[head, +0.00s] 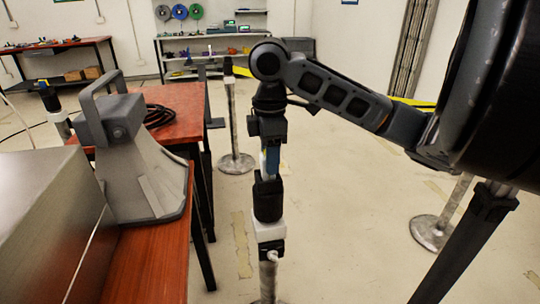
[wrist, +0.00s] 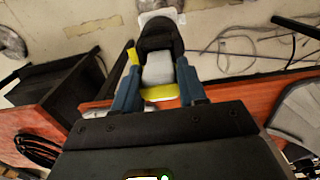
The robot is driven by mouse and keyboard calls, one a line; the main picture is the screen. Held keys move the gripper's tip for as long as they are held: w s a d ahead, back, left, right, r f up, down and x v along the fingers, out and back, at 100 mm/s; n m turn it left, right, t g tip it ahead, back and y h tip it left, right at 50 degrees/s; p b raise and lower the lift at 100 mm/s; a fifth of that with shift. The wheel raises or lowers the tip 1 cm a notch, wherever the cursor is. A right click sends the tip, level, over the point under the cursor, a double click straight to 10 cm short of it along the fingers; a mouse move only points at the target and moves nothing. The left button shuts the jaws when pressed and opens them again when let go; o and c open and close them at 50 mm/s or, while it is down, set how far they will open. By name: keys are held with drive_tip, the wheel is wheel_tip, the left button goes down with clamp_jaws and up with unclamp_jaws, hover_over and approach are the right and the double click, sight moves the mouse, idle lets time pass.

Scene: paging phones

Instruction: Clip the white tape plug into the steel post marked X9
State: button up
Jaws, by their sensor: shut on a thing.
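My gripper (head: 268,172) points down over a steel post (head: 268,280) in the head view. Its blue fingers are shut on a pale block, taken as the white tape plug (wrist: 160,69), with yellow beside and below it in the wrist view. The post has a black head (head: 268,201) and a white block (head: 268,230) below the head. In the wrist view the black head (wrist: 160,37) lies just beyond the plug, between and past the fingertips. The plug looks lined up with the head; I cannot tell whether they touch. No X9 mark is legible.
A grey device with a handle (head: 125,150) stands on a red table (head: 150,262) left of the post. A red bench (head: 185,100) with black cable is behind it. Other posts stand at the back (head: 232,120) and right (head: 445,215). Yellow tape (head: 412,102) runs behind my arm.

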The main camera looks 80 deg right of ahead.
drive_tip(key=shift+f+b, duration=0.3)
drive_tip(key=shift+f, duration=0.15)
drive_tip(key=o, duration=0.8)
wheel_tip(320, 180, up, 11)
drive_tip(key=p, duration=1)
drive_tip(key=shift+r, duration=0.1)
